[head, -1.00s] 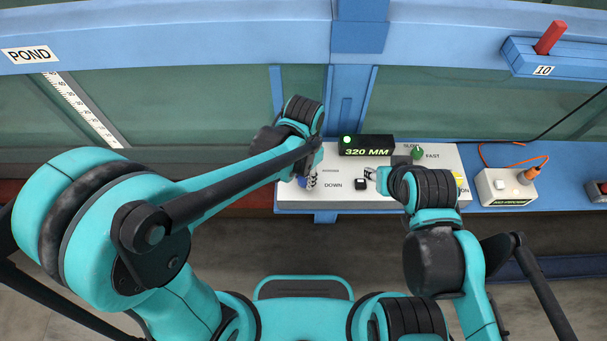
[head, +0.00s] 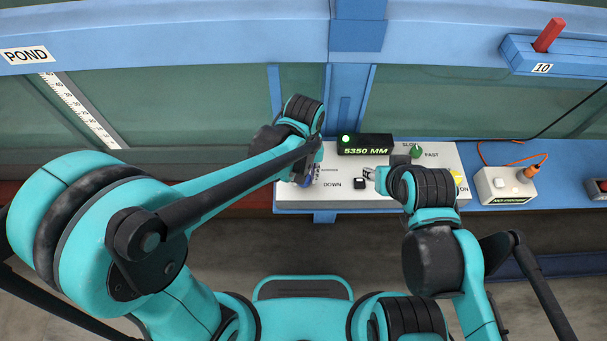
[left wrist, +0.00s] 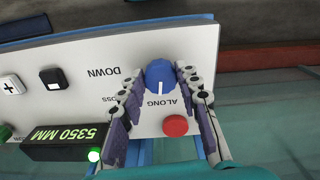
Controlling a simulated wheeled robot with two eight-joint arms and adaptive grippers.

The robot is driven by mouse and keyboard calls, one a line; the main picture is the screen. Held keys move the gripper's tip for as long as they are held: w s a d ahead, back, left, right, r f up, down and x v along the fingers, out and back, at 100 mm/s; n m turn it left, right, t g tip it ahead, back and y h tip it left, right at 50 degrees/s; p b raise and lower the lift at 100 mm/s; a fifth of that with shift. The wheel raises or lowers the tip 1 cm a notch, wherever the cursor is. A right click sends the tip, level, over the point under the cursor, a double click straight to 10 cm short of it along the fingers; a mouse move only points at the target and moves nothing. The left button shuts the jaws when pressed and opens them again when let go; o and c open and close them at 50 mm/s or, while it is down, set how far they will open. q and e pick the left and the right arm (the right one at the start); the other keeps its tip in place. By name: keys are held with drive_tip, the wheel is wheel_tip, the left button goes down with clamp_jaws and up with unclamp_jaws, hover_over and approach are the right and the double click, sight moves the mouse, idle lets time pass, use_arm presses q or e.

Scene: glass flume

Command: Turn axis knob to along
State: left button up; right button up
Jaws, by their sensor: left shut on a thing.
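The blue axis knob (left wrist: 160,74) sits on the white control panel (left wrist: 105,50). Its white pointer line points at the ALONG label in the left wrist view. My left gripper (left wrist: 160,84) is shut on the knob, one finger on each side. In the head view my left gripper (head: 308,180) is at the panel's left end, and the arm hides most of the knob. The display (head: 365,145) reads 5350 MM with a lit green lamp.
A red button (left wrist: 175,126) is close to the left fingers. A white box (head: 506,185) with an orange cable stands to the right. Glass walls rise behind.

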use_arm(q)
drive_tip(key=shift+n, duration=1)
drive_tip(key=o, duration=1.2)
drive_tip(key=shift+c, duration=0.2)
wheel_tip(320, 180, up, 12)
